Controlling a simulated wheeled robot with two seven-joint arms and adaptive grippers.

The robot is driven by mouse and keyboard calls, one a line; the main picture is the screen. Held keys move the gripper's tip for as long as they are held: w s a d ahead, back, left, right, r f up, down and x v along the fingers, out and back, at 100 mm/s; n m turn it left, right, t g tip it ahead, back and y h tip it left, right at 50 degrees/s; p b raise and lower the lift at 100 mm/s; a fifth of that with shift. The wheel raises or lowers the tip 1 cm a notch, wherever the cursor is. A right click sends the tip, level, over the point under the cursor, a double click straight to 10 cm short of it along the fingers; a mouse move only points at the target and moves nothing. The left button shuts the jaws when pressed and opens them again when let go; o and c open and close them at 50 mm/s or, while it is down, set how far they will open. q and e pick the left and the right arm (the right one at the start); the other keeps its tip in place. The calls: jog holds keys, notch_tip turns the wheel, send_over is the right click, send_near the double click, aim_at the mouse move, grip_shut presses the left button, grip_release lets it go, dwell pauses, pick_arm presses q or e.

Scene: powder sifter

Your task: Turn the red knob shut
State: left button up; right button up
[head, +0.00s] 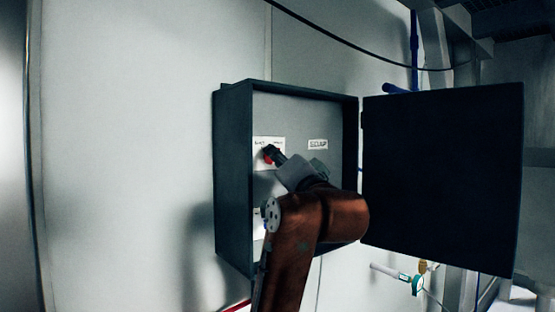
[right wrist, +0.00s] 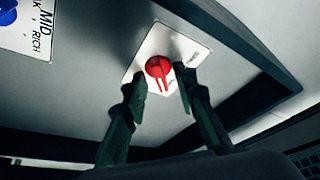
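The red knob (head: 267,158) sits on a white label plate on the back wall inside an open grey box (head: 233,180). In the right wrist view the red knob (right wrist: 157,67) is round with a raised pointer. My right gripper (head: 274,153) reaches into the box at the knob. In its wrist view my right gripper (right wrist: 161,91) is open, one finger on each side of the knob's pointer end. Gaps show between the fingers and the knob; contact is not visible. My left gripper is not in view.
The box door (head: 442,180) stands wide open to the right. A blue knob (right wrist: 8,6) on a label reading MID and RICH is at the wrist view's upper left. A second label (head: 318,145) is on the box's back wall. Pipes and a teal valve (head: 417,285) are below the door.

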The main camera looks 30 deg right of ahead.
grip_shut()
dwell(0.3)
jog(key=shift+n, duration=0.5)
jog(key=shift+d+n+g+y+p, duration=0.15)
jog(key=shift+n+y+p, duration=1.65)
jog(key=shift+n, duration=2.3)
jog(key=shift+d+n+g+y+p, duration=0.1)
jog(key=shift+n+g+y+p, duration=0.15)
jog(key=shift+n+y+p, duration=2.7)
jog(key=shift+d+n+g+y+b, duration=0.15)
jog(key=shift+n+y, duration=1.1)
jog(key=shift+n, duration=4)
